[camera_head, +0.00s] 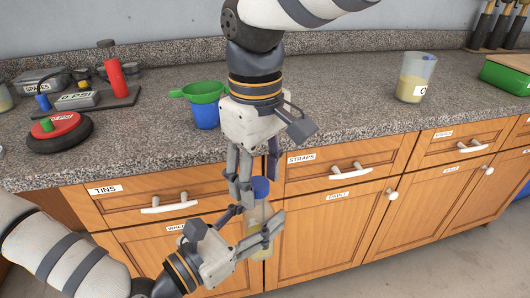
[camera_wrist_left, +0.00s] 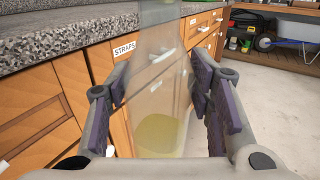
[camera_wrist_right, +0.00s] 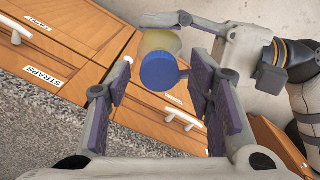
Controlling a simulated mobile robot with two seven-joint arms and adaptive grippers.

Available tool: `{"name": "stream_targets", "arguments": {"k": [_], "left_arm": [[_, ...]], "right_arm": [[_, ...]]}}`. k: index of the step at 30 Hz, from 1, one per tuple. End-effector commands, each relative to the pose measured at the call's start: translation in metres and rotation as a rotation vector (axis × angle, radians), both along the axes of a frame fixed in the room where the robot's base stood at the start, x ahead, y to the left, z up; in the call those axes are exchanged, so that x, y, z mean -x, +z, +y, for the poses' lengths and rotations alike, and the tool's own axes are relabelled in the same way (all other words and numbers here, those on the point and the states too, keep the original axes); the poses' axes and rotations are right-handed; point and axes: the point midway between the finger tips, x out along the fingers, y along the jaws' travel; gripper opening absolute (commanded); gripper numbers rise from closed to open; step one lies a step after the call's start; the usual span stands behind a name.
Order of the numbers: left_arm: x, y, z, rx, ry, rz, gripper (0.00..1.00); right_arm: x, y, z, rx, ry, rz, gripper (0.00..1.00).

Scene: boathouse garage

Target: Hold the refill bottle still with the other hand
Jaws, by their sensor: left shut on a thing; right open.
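The refill bottle (camera_head: 256,214) is clear with a blue cap (camera_head: 261,187) and yellowish liquid low inside. It is held in the air in front of the drawers, roughly upright. My left gripper (camera_head: 250,226) is shut on the bottle's body; in the left wrist view the bottle (camera_wrist_left: 160,75) stands between its finger pads. My right gripper (camera_head: 256,178) is open, pointing down at the cap from above. In the right wrist view the cap (camera_wrist_right: 158,71) lies between or just beyond the open fingertips; contact cannot be told.
The granite counter (camera_head: 330,115) is behind, with a blue cup (camera_head: 206,116) under a green funnel (camera_head: 200,92), a beaker (camera_head: 415,78), a red pump (camera_head: 115,76) and a green bin (camera_head: 508,75). Drawer handles (camera_head: 350,172) stick out near the bottle.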

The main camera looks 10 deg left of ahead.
Motion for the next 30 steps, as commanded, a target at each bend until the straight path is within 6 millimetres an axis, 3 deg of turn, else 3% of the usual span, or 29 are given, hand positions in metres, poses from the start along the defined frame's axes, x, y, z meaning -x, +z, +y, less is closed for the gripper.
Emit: {"name": "stream_targets", "arguments": {"k": [9, 19, 27, 30], "left_arm": [[0.000, 0.001, 0.000, 0.001, 0.000, -0.002, 0.00], [0.000, 0.001, 0.000, 0.001, 0.000, -0.001, 0.00], [0.000, 0.001, 0.000, 0.001, 0.000, -0.001, 0.00], [0.000, 0.001, 0.000, 0.001, 0.000, -0.001, 0.00]], "right_arm": [[0.000, 0.041, 0.000, -0.001, 0.000, -0.003, 0.48], [0.000, 0.044, 0.000, -0.001, 0.010, 0.000, 0.46], [0.004, 0.070, 0.003, -0.006, 0.499, 0.013, 0.46], [0.000, 0.078, 0.000, -0.002, 0.583, 0.001, 0.46]]}}
